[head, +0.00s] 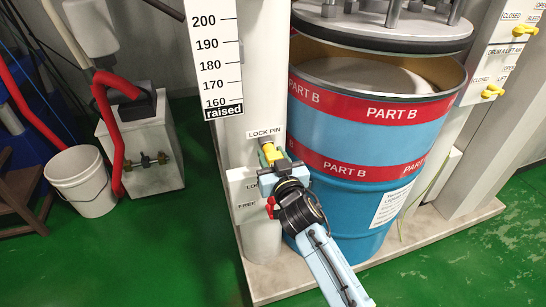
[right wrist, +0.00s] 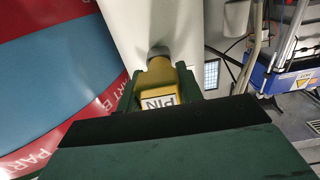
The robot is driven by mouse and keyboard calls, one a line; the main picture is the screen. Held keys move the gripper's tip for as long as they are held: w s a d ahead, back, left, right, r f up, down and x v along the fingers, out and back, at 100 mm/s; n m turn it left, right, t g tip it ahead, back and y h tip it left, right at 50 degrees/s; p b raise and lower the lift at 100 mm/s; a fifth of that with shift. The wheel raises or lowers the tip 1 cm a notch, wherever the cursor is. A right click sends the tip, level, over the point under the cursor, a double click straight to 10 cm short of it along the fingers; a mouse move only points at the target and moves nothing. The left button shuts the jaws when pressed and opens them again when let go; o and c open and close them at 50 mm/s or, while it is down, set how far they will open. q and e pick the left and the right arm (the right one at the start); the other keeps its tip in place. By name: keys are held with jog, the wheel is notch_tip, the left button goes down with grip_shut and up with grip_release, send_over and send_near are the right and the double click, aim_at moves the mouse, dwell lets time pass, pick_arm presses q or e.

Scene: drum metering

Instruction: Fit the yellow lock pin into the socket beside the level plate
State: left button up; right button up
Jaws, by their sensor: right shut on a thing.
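The yellow lock pin (head: 270,153) shows in the head view at the white column, just below the LOCK PIN label (head: 265,133). My right gripper (head: 273,167) is shut on the pin from the front. In the right wrist view the pin (right wrist: 158,88), marked PIN, sits between the dark green fingers. Its far end meets a grey round socket (right wrist: 159,51) on the column; how deep it sits is hidden. The level plate (head: 219,55) with its scale and "raised" mark is above on the column. My left gripper is not in view.
A blue and red PART B drum (head: 350,145) stands close to the right of my gripper, under a round follower plate (head: 380,35). A white bucket (head: 82,180) and a grey box (head: 150,150) stand on the green floor at left.

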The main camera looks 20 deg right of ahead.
jog(key=shift+s+d+r+p, duration=0.1)
jog(key=shift+s+p, duration=0.65)
jog(key=shift+s, duration=1.4)
jog(key=shift+s, duration=0.2)
jog(key=shift+s+p, duration=0.7)
jog(key=shift+s, duration=1.25)
jog(key=shift+d+r, duration=0.1)
